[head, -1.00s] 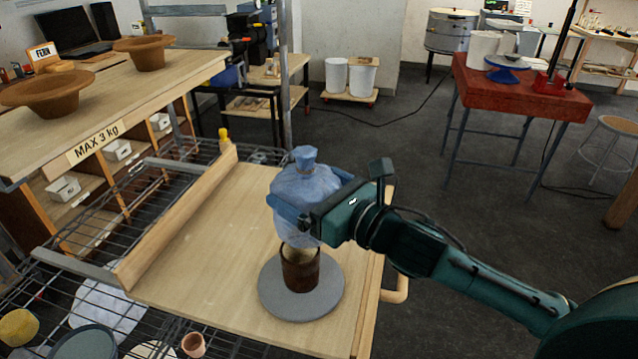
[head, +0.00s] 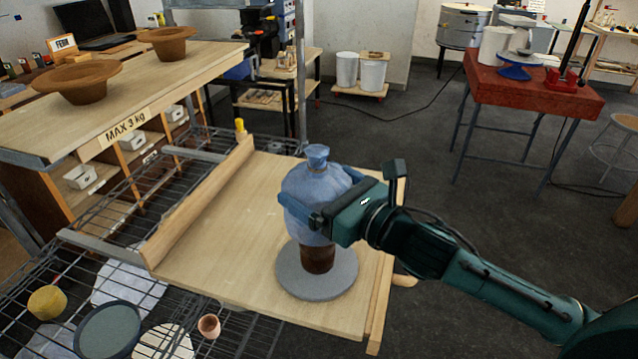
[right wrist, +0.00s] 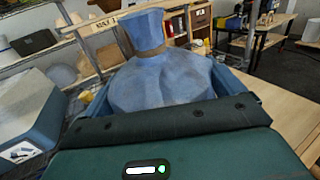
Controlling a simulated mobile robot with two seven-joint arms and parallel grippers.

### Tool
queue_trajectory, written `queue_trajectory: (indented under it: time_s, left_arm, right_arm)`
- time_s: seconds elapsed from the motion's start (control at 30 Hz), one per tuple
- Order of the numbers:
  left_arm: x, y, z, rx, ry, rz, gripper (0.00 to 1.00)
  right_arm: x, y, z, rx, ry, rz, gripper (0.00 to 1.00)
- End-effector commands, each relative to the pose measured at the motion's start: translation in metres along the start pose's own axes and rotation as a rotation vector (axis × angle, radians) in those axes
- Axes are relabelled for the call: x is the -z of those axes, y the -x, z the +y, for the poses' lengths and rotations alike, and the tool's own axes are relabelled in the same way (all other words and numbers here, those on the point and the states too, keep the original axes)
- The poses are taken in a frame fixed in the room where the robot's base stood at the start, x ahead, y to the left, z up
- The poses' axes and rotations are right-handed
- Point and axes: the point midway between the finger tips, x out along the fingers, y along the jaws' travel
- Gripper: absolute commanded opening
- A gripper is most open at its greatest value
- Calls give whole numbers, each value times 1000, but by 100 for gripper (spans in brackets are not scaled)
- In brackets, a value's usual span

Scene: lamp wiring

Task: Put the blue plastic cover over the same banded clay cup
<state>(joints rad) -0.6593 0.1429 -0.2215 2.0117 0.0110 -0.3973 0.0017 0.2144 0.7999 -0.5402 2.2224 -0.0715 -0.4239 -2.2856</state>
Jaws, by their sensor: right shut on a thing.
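The blue plastic cover (head: 312,183) is a translucent, bell-like shape with a knotted top. My right gripper (head: 318,213) is shut on it from the right side. The cover also fills the middle of the right wrist view (right wrist: 165,80), between the fingers. The dark brown clay cup (head: 318,260) stands upright on a round grey disc (head: 290,285) on the wooden board. The cover's lower edge hides the cup's rim, and the cup's lower part shows below it. I cannot tell how far the cover is around the cup. My left gripper is not in view.
The wooden board (head: 215,240) has a raised strip along its left side and free room left of the disc. Wire shelving below holds a small clay cup (head: 209,326) and round plates. A shelf with brown bowls (head: 88,82) stands at the left.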

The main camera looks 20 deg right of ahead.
Motion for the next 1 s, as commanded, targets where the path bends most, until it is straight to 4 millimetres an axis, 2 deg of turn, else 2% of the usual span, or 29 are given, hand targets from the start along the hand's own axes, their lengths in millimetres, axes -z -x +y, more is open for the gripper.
queue_trajectory:
  time_s: [0.2,1.0]
  left_arm:
    - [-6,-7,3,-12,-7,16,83]
    - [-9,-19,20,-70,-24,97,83]
  right_arm:
    - [22,0,0,0,0,3,71]
    - [86,0,0,0,0,2,71]
